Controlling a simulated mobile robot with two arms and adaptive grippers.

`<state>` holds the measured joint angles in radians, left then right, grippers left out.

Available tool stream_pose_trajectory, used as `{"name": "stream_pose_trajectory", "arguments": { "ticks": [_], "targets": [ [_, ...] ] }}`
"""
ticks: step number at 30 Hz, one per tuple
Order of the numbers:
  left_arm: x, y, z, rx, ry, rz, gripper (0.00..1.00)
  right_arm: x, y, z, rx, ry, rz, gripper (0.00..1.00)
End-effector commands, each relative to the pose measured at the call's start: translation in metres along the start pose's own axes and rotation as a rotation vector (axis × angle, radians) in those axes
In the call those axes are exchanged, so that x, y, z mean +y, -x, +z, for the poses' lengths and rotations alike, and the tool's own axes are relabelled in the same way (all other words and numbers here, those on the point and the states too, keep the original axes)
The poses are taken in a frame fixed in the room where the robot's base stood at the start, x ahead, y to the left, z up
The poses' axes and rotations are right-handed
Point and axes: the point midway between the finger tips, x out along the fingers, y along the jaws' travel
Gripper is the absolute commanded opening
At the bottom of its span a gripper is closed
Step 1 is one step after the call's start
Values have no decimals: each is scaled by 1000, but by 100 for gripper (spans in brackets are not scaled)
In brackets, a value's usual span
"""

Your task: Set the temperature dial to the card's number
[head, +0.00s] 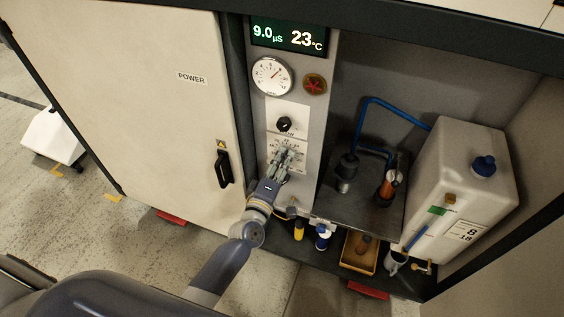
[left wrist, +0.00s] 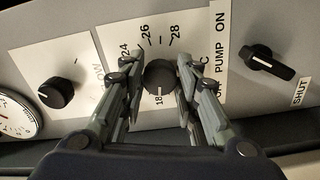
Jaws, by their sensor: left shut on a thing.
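The temperature dial (left wrist: 159,77) is a dark round knob on a white scale plate in the left wrist view. The numbers 18, 24, 26 and 28 show around it; the others are covered by my fingers. In the head view the gripper hides the dial. A white card (head: 467,237) on the white tank bears the numbers 8 and 18. The display (head: 289,36) reads 9.0 µS and 23 °C. My right gripper is out of view.

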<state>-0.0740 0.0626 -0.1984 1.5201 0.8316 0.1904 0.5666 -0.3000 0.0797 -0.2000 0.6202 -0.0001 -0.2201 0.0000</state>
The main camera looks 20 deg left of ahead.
Motion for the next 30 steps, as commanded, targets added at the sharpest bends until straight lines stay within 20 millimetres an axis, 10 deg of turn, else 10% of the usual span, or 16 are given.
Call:
{"name": "stream_pose_trajectory", "arguments": {
  "ticks": [11, 12, 14, 30],
  "targets": [
    [-1, 0, 0, -1, 4, -2, 6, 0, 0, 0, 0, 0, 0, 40],
    [-1, 0, 0, -1, 3, -2, 36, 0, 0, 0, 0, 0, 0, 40],
    [-1, 0, 0, -1, 3, -2, 50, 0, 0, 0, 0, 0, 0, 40],
    [-1, 17, 0, 0, 2, -2, 50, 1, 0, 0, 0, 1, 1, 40]
  ]
}}
